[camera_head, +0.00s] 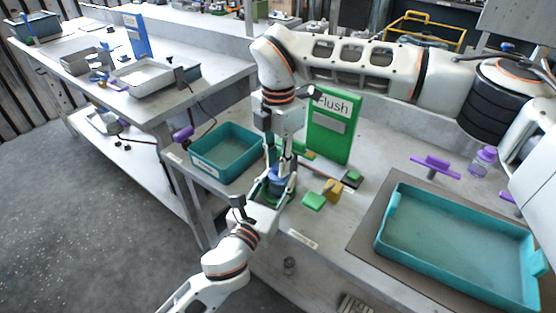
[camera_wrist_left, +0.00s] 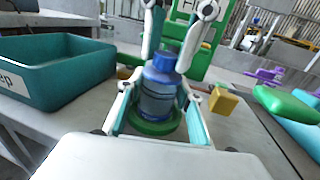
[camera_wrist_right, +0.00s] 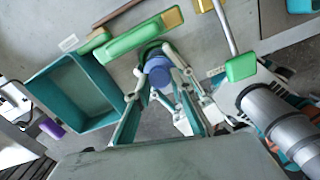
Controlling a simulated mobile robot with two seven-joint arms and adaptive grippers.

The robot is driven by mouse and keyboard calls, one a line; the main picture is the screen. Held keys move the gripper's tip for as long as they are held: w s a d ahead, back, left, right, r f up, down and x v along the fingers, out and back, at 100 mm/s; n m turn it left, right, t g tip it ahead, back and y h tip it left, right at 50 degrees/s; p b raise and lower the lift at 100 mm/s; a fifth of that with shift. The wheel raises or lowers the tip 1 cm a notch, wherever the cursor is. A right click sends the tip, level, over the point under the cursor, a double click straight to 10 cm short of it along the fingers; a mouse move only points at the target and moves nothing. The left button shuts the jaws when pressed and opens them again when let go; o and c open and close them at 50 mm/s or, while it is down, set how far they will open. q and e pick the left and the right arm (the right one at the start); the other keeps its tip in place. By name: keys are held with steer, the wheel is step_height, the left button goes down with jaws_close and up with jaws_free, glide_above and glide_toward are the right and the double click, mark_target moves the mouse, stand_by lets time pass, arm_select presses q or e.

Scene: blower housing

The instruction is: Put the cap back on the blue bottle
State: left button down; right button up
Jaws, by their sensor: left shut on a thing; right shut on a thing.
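The blue bottle (camera_wrist_left: 158,95) stands upright on a round green base (camera_wrist_left: 153,127) in the left wrist view. My left gripper (camera_head: 275,190) is shut around its body from the near side, one finger on each side. My right gripper (camera_head: 282,160) points down from above and is shut on the blue cap (camera_wrist_left: 167,60), at the bottle's neck. The cap shows from above in the right wrist view (camera_wrist_right: 160,72). The cap lines up with the bottle top; I cannot tell whether it is seated. In the head view the fingers hide much of the bottle.
A teal bin (camera_head: 226,150) stands left of the bottle. A green sign (camera_head: 330,125) stands behind it. A green block (camera_head: 314,201) and a yellow block (camera_head: 333,190) lie close on the right. A large teal tray (camera_head: 455,245) fills the right of the bench.

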steer(key=m, duration=0.5)
steer(key=shift+w, duration=0.1)
steer(key=m, duration=0.5)
steer(key=shift+m, duration=0.4)
steer(key=m, duration=0.3)
steer(key=shift+w, duration=0.1)
steer(key=m, duration=0.4)
steer(key=shift+a+f, duration=0.1)
steer(key=shift+a, duration=0.05)
steer(key=shift+m, duration=1)
steer(key=o, duration=0.7)
